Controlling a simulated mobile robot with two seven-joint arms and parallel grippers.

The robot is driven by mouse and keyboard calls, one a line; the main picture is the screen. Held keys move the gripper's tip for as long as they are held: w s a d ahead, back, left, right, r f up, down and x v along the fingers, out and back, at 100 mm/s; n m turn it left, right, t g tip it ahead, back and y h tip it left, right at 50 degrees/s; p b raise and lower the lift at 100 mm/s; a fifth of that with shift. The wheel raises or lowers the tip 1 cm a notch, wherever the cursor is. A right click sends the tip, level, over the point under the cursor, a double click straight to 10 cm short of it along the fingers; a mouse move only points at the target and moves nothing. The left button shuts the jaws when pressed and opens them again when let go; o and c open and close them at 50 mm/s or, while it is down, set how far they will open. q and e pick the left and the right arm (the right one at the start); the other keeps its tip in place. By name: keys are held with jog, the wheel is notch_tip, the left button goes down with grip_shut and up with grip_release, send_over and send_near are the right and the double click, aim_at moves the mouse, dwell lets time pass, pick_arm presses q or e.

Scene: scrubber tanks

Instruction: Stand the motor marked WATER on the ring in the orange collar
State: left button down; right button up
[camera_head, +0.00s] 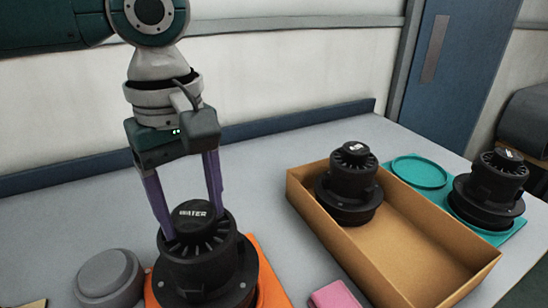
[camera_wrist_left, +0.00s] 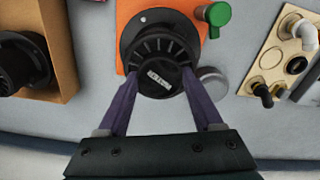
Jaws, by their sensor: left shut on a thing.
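The black motor marked WATER (camera_head: 200,252) stands upright at the orange collar plate (camera_head: 268,280). My left gripper (camera_head: 193,225) comes down from above, with its purple fingers shut on the motor's ribbed top. In the left wrist view the motor (camera_wrist_left: 160,55) sits over the orange plate (camera_wrist_left: 128,12), between the fingertips of my left gripper (camera_wrist_left: 160,85). The ring under the motor is hidden, so I cannot tell whether the motor is fully seated. My right gripper is in neither view.
A cardboard box (camera_head: 420,255) holds another black motor (camera_head: 349,180). A third motor (camera_head: 490,190) stands on a teal plate with a teal ring (camera_head: 419,171). A grey round cap (camera_head: 108,275) and a pink block (camera_head: 335,296) lie near the orange plate. A green knob (camera_wrist_left: 217,14) and a tan fitting panel (camera_wrist_left: 270,62) are close.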

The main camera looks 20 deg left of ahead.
pick_arm(q)
jog(key=shift+w+f+p, duration=0.1)
jog(key=shift+f+p, duration=0.5)
jog(key=shift+f, duration=0.2)
dwell(0.9)
jog(key=shift+f+p, duration=0.1)
jog(key=shift+p, duration=0.25)
jog(key=shift+f, duration=0.2)
dwell(0.7)
jog(key=shift+c, duration=1.2)
grip_release()
jog(key=shift+o, duration=1.2)
jog(key=shift+f, duration=0.15)
